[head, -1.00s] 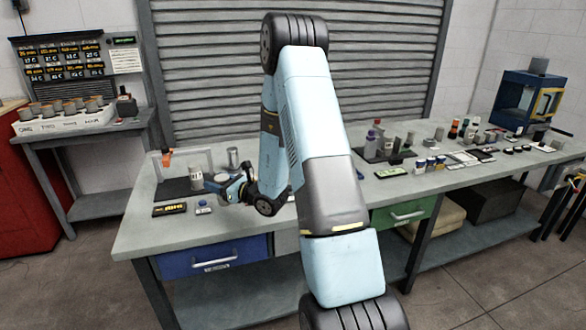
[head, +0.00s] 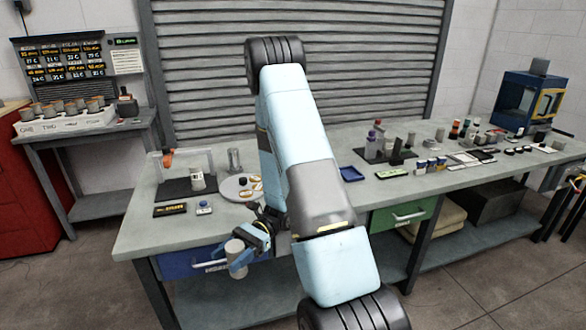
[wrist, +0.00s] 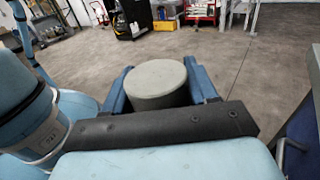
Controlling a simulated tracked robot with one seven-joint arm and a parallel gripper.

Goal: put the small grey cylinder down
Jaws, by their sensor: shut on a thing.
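The small grey cylinder (head: 235,246) is held upright between the blue fingers of my gripper (head: 243,257) in the head view. They overlap the blue drawer (head: 190,263) at the bench's front edge. In the wrist view the cylinder (wrist: 158,82) shows its round, flat top, with a blue finger of my gripper (wrist: 162,88) on each side. The floor shows beyond it, and its lower part is hidden.
The bench top (head: 135,235) has free room at its front left. A round plate with orange marks (head: 236,188), a white jar (head: 197,180), a black label block (head: 170,210) and a blue tray (head: 351,174) stand behind. A green drawer (head: 402,214) is to the right.

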